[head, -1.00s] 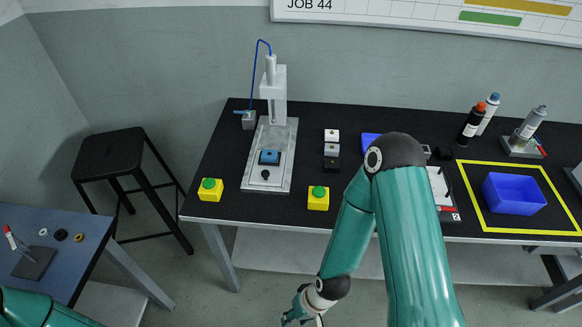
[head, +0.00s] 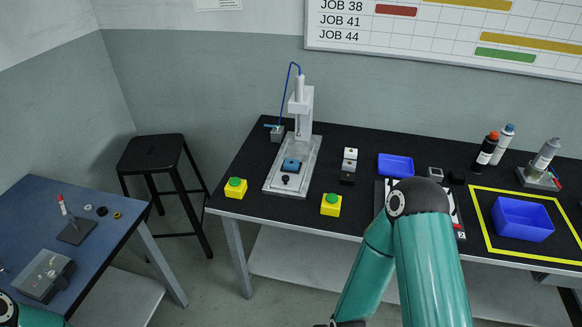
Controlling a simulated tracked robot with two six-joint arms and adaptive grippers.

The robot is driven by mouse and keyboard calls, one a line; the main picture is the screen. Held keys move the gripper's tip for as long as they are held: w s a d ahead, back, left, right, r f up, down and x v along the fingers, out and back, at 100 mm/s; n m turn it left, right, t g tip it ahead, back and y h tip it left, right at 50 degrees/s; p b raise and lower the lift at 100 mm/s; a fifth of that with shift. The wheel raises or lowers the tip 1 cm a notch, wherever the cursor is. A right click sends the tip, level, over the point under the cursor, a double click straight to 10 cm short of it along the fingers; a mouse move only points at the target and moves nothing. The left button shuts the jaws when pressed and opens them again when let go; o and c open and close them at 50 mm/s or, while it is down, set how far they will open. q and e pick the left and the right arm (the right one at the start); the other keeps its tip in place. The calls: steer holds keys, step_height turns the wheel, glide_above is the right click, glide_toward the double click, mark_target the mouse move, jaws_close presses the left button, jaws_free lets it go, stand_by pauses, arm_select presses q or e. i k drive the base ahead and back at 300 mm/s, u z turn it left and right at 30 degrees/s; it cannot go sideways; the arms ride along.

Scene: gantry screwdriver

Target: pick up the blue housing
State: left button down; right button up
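The blue housing (head: 291,165) sits in the fixture on the grey base plate (head: 277,185) of the gantry screwdriver (head: 301,105), on the black bench. A small black knob (head: 285,180) is in front of it. No gripper is near the housing. My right arm rises from the bottom edge, right of the housing and in front of the bench; its gripper is out of view below. Only a bit of my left arm shows in the bottom left corner, and its gripper is out of view.
Two yellow boxes with green buttons (head: 235,188) (head: 331,204) flank the gantry's front. Small blocks (head: 349,165), a blue tray (head: 396,165) and a blue bin (head: 522,218) lie to the right. A stool (head: 154,154) and a blue table (head: 85,235) stand left.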

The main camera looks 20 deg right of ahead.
mark_target(289, 165)
steer(key=u, duration=0.05)
steer(key=i, duration=0.9)
steer(key=z, duration=0.1)
